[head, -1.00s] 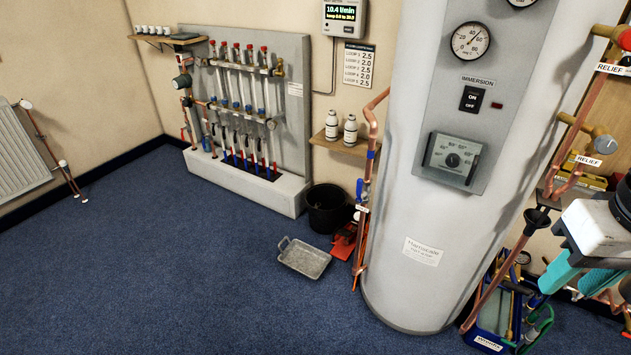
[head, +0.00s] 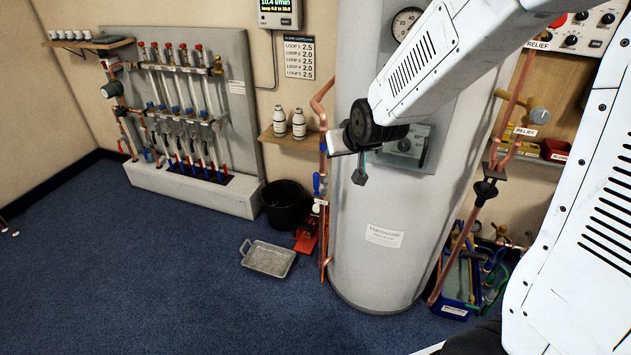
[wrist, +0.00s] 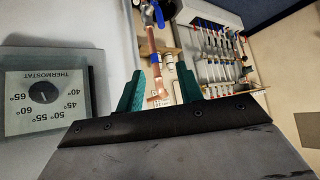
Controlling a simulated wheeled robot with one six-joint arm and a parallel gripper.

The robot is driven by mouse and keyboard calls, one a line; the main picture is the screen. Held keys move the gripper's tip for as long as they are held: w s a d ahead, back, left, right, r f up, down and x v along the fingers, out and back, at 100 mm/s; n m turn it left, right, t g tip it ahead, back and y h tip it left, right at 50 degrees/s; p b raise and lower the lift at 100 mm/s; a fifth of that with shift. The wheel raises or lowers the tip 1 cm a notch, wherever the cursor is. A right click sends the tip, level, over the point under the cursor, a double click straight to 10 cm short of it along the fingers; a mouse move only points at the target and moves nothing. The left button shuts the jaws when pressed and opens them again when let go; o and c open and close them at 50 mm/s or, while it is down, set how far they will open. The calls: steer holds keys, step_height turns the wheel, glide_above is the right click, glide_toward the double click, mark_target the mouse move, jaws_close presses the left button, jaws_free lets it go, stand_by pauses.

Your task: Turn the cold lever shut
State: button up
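A blue lever (head: 317,184) sits on the upright copper pipe (head: 326,232) left of the white cylinder (head: 375,270) in the head view. A small white tag beside it is too small to read. In the wrist view a blue lever (wrist: 148,15) shows at the top edge, on the copper pipe (wrist: 157,62) beyond my fingers. My gripper (wrist: 162,90) is open and empty, its two teal fingers apart. In the head view my gripper (head: 361,167) is in front of the cylinder, above and right of the lever, apart from it.
A thermostat panel (wrist: 45,92) is close beside my gripper on the cylinder. A shelf with two white bottles (head: 289,123) is left of the pipe. A black bucket (head: 286,205), grey tray (head: 268,259) and red object (head: 306,236) are on the floor.

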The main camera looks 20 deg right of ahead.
steer(key=w+f+t, duration=0.4)
steer(key=w+f, duration=0.6)
steer(key=f, duration=0.1)
steer(key=t, duration=0.5)
glide_toward(317, 182)
steer(key=w, duration=1.1)
steer(key=shift+a+f, duration=0.1)
steer(key=shift+f, duration=0.05)
jaws_close()
